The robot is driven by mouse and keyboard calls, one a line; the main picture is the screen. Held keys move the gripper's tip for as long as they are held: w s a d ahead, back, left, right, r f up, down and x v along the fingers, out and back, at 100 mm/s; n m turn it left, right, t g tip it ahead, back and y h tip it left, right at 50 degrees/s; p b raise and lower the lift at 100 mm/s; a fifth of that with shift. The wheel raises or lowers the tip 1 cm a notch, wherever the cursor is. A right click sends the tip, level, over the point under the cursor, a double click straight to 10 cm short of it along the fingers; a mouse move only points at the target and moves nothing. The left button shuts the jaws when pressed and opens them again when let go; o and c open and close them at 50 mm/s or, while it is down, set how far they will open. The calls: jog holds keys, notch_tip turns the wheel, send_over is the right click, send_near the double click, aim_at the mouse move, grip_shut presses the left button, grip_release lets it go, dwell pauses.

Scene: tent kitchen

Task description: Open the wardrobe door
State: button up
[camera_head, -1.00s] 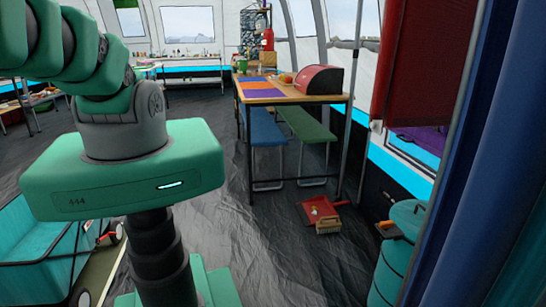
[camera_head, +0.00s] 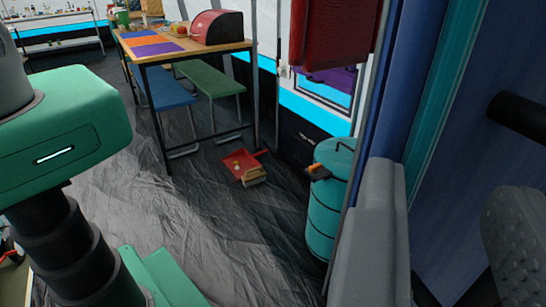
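A blue panel that looks like the wardrobe door (camera_head: 462,170) fills the right side of the view, with a teal vertical strip (camera_head: 440,85) along its left part. A dark cylindrical bar (camera_head: 520,115), which looks like its handle, juts in from the right edge. My gripper (camera_head: 447,185) is at the lower right, its two grey fingers wide apart with nothing between them. The bar appears above and near the right finger; I see no contact. The rest of the wardrobe is out of frame.
A teal barrel (camera_head: 334,205) stands left of the wardrobe. A red dustpan (camera_head: 240,163) lies on the dark floor. A table (camera_head: 220,48) with a blue bench (camera_head: 170,92) and a green bench (camera_head: 210,80) stands further back.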

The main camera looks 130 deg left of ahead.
jog(key=shift+s+d+r+p, duration=0.1)
jog(key=shift+s+d+p, duration=0.05)
jog(key=shift+s+p, duration=0.4)
jog(key=shift+s+d+p, duration=0.15)
jog(key=shift+s+p, duration=0.3)
jog(key=shift+s, duration=0.15)
